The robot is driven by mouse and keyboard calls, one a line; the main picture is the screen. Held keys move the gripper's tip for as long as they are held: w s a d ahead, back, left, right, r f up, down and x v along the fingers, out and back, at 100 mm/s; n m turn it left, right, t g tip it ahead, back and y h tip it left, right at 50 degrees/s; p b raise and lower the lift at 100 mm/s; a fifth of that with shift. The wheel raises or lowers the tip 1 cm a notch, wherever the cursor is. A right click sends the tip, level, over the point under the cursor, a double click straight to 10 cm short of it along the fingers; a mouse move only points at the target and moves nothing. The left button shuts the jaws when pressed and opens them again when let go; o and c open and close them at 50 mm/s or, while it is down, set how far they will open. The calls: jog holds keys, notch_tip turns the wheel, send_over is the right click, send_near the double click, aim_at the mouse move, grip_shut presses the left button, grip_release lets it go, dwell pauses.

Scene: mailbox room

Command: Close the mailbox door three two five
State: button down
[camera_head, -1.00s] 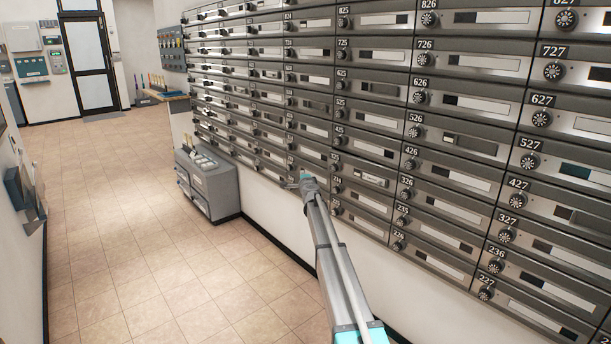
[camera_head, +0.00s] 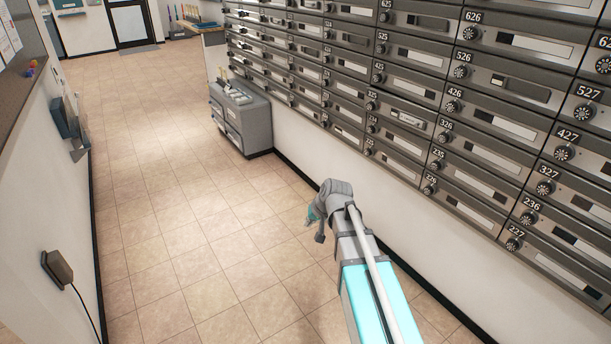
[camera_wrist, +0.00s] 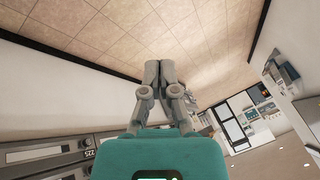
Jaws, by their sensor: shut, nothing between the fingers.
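The mailbox door marked 325 (camera_head: 408,119) is in the lower part of the mailbox wall, right of centre in the head view. Its small number plate and dial sit at its left end. It looks close to flush with the wall, but I cannot tell whether it is fully closed. My gripper (camera_head: 312,216) is in front of and below the wall, over the floor, apart from the door. In the wrist view my gripper (camera_wrist: 160,70) has its fingers together and empty, pointing toward floor and baseboard. Door 325 cannot be made out there.
The mailbox wall (camera_head: 480,130) fills the right side. A grey cabinet (camera_head: 243,118) stands against the wall ahead. The tiled floor (camera_head: 170,230) is clear. The left wall carries a dark box (camera_head: 57,267) with a cable. A door (camera_head: 130,25) is at the far end.

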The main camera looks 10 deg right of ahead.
jog(key=s+d+f+g+h, duration=0.1)
jog(key=s+d+g+h, duration=0.1)
jog(key=s, duration=0.6)
jog(key=s+d+f+n+g+h, duration=0.1)
jog(key=s+g, duration=0.1)
jog(key=s, duration=0.7)
jog(key=shift+s+d+f+h, duration=0.15)
jog(key=shift+s+d+h, duration=0.15)
jog(key=shift+d+h, duration=0.1)
jog(key=shift+s, duration=0.1)
